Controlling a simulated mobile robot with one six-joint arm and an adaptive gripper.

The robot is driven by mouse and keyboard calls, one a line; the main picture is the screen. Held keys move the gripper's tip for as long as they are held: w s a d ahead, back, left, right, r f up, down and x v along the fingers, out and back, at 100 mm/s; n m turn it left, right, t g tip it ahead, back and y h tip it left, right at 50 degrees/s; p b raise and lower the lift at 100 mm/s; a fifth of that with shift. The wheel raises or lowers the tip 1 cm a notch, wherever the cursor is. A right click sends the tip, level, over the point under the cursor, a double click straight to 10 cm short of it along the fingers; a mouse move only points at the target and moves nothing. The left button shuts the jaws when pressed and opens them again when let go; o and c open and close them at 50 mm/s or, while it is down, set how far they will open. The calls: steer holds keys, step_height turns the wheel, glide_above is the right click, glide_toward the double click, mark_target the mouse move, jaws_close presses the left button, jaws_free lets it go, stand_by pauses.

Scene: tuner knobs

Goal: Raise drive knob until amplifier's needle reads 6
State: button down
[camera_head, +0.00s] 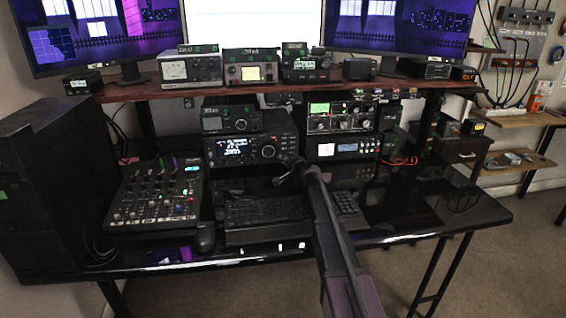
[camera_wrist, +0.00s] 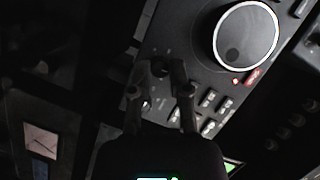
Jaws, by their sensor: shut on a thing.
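My gripper (camera_head: 291,173) reaches from the lower right to the lower right front of a black radio (camera_head: 232,150) with a lit blue-white display. In the wrist view, my gripper (camera_wrist: 170,72) is shut on a small dark knob (camera_wrist: 159,68) on the panel, beside a large silver-rimmed dial (camera_wrist: 246,42). I cannot read the knob's label or its pointer. On the shelf above, one unit has a pale meter (camera_head: 174,70) and another a yellowish meter (camera_head: 250,73). I cannot tell which is the amplifier's, and the needles are too small to read.
A mixer (camera_head: 157,192) stands on the left of the black desk. More radio gear (camera_head: 342,115) stands right of the radio. In the wrist view, rows of small buttons (camera_wrist: 208,98) and a red button (camera_wrist: 253,76) lie close by.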

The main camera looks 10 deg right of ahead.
steer(key=c, duration=0.6)
jaws_free()
